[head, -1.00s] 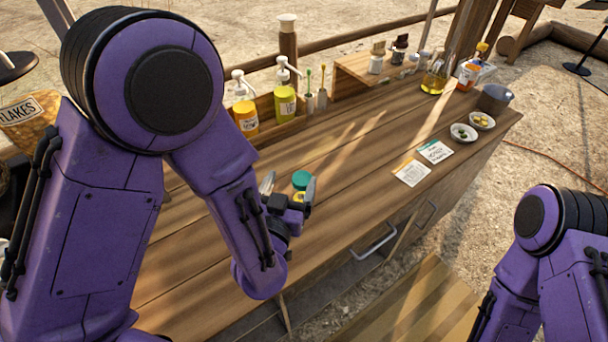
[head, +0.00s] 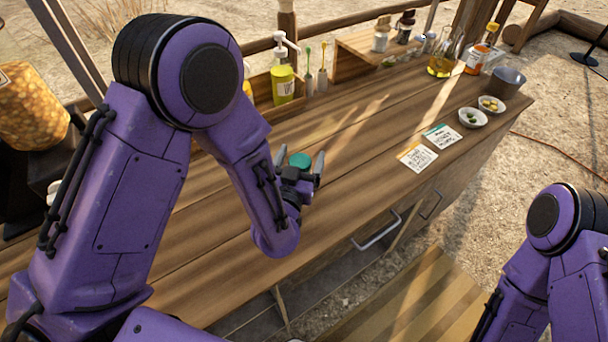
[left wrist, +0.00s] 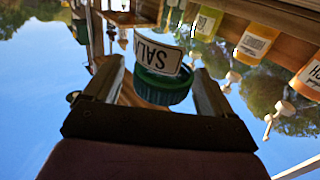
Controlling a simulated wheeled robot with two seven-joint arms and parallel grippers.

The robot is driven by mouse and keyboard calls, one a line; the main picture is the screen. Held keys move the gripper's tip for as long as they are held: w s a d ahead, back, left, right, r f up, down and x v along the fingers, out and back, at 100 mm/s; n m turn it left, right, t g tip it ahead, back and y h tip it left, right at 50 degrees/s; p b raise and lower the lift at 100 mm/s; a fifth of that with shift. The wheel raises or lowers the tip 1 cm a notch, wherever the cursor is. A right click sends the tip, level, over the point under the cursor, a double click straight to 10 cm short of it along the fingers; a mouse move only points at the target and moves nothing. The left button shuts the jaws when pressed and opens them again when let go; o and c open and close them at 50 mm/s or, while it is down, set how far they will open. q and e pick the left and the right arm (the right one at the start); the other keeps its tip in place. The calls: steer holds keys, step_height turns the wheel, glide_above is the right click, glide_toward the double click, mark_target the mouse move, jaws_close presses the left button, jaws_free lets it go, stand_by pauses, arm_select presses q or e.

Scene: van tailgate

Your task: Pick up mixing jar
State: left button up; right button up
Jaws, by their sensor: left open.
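The mixing jar (head: 300,160) stands on the wooden counter, its teal-green lid showing in the head view. In the left wrist view the jar (left wrist: 163,88) appears upside down, with a white label reading "SAL…". My left gripper (head: 299,169) is open, with one finger on each side of the jar. In the left wrist view the jar sits between the fingers of my left gripper (left wrist: 155,85); whether they touch it is not clear. The gripper hides the jar's lower body in the head view. My right gripper is out of view.
A yellow-green pump bottle (head: 283,80) stands behind, beside thin utensils. Two small white bowls (head: 473,118), a grey pot (head: 507,82) and two cards (head: 417,157) lie to the right. The counter (head: 370,120) between is clear. A drawer handle (head: 377,232) is at the front.

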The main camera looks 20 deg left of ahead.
arm_select(q)
steer(key=shift+w+a, duration=0.1)
steer(key=shift+w, duration=0.55)
steer(key=shift+c, duration=0.4)
steer(key=c, duration=1.5)
